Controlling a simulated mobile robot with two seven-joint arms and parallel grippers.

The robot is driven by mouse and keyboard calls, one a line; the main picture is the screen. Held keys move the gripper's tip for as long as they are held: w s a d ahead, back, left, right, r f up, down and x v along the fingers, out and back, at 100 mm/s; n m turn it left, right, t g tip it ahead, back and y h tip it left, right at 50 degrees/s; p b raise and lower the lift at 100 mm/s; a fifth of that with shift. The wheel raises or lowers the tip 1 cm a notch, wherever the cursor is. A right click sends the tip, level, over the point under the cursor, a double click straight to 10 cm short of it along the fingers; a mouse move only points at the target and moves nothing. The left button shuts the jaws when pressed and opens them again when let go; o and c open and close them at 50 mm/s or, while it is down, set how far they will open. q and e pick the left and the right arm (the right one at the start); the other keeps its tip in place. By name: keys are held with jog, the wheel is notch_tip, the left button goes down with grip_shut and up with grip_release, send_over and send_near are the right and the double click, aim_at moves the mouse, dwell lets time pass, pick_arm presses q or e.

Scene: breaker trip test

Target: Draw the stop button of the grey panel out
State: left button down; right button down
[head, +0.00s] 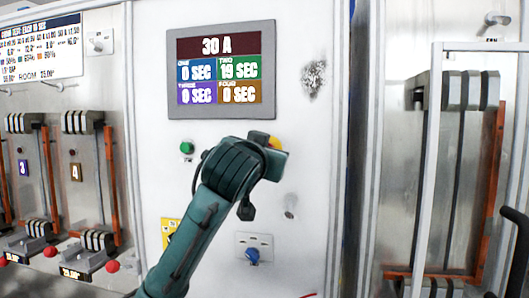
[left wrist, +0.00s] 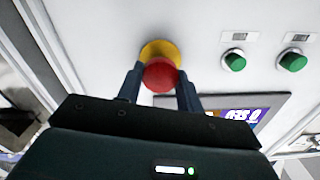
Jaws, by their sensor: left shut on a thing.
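The stop button (left wrist: 160,75) is a red mushroom head on a yellow round base (left wrist: 158,50), on the light grey panel (head: 157,130). In the left wrist view my left gripper (left wrist: 160,82) has one finger on each side of the red head and is shut on it. In the head view the gripper and wrist hide the red head, and only a bit of the yellow base (head: 275,142) shows. I cannot tell how far the button stands out. My right gripper is not in view.
Above the button is a display (head: 221,68) reading 30 A. Green buttons (left wrist: 234,60) sit beside it on the panel, and a blue knob (head: 252,256) is lower down. Open breaker bays with orange bars (head: 111,180) flank the panel.

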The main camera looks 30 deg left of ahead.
pick_arm(q)
jog(key=c, duration=0.9)
grip_release()
jog(key=shift+s, duration=0.1)
jog(key=b+v, duration=0.2)
jog(key=v, duration=1.1)
jog(key=shift+b, duration=0.3)
